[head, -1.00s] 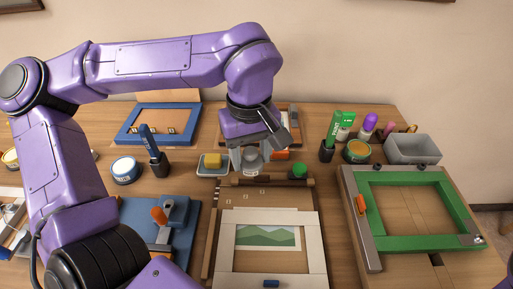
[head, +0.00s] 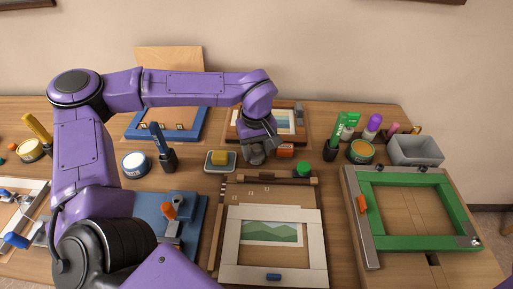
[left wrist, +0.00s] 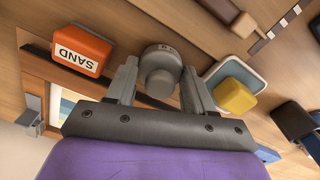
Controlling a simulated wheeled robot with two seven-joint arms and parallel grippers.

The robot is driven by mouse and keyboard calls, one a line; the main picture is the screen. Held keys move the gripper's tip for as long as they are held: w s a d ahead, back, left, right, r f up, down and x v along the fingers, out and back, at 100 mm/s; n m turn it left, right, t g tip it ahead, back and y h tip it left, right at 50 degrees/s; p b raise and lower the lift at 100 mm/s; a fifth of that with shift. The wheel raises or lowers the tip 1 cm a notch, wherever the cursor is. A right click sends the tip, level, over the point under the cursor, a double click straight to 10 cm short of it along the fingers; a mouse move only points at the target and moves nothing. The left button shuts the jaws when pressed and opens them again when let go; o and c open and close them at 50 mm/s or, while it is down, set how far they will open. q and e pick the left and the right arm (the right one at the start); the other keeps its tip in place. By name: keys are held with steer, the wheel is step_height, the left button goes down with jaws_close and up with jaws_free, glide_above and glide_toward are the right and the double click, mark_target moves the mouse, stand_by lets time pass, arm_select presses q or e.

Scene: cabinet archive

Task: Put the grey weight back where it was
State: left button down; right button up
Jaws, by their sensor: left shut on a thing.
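The grey weight (left wrist: 160,70) is a round, stepped knob-like piece between the two fingers of my left gripper (left wrist: 157,85) in the left wrist view. The gripper is shut on it. In the head view my left gripper (head: 254,156) is low over the back middle of the table, between a small tray with a yellow block and an orange block. The hand hides much of the weight there. I cannot tell whether the weight touches the table. My right gripper is not in view.
The tray (head: 207,165) with its yellow block (head: 220,157) is close on the left. The orange SAND block (left wrist: 79,50) is close on the other side. A framed landscape (head: 240,131) lies behind. A green-lidded jar (head: 303,169) and white picture frame (head: 232,265) are in front.

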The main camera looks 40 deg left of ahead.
mark_target(256, 147)
arm_select(q)
steer(key=shift+s, duration=0.1)
steer(key=shift+c, duration=2.1)
jaws_free()
steer(key=shift+f, duration=0.1)
step_height(256, 147, up, 12)
steer(key=shift+r, duration=0.2)
